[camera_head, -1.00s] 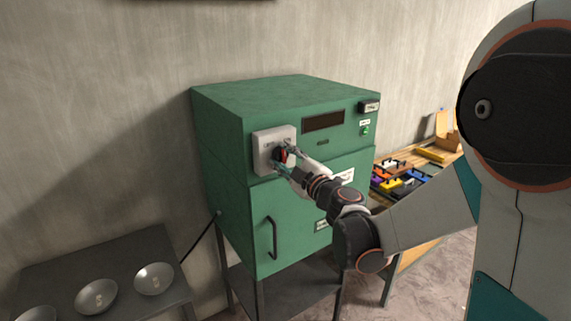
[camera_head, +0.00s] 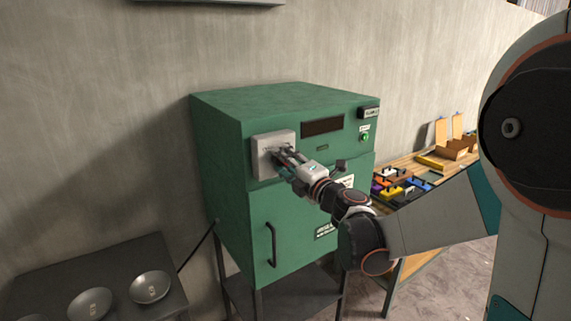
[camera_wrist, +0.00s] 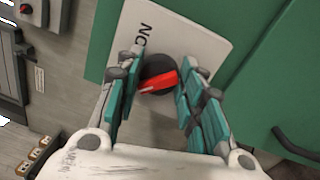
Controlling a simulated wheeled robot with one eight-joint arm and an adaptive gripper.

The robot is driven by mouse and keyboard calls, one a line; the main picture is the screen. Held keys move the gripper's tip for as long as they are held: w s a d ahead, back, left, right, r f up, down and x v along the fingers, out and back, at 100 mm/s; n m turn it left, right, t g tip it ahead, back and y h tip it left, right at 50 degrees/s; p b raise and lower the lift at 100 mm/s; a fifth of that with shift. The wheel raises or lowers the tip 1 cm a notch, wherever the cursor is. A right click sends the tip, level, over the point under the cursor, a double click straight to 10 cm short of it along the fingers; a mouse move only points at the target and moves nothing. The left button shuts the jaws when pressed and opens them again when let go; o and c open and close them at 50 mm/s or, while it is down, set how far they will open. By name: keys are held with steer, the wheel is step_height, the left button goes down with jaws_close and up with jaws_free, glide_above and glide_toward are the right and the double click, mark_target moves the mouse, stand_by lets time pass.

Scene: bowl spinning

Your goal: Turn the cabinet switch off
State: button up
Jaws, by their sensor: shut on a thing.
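The green cabinet (camera_head: 225,180) stands against the wall, with a white switch plate (camera_head: 261,140) on its front. In the wrist view the switch (camera_wrist: 158,83) is a black round knob with a red handle on the white plate (camera_wrist: 190,28). The handle lies nearly crosswise, tilted slightly. Partly legible lettering shows beside the knob. My gripper (camera_head: 277,155) is at the plate and hides the knob in the head view. In the wrist view my gripper (camera_wrist: 159,80) has its teal-padded fingers on either side of the knob, shut on it.
A dark table with metal bowls (camera_head: 150,287) stands at the lower left. A wooden bench with coloured parts (camera_head: 397,185) is right of the cabinet. A door handle (camera_head: 271,244) sticks out below the switch. A green button (camera_head: 364,137) is at the upper right.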

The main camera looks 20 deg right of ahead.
stand_by(0.4)
steer(key=o, duration=1)
steer(key=shift+o, duration=0.2)
steer(key=shift+s, duration=0.1)
steer(key=v, duration=1.1)
steer(key=shift+s, duration=0.4)
steer(key=shift+d+f, duration=0.1)
steer(key=shift+d, duration=0.05)
steer(key=shift+n, duration=0.3)
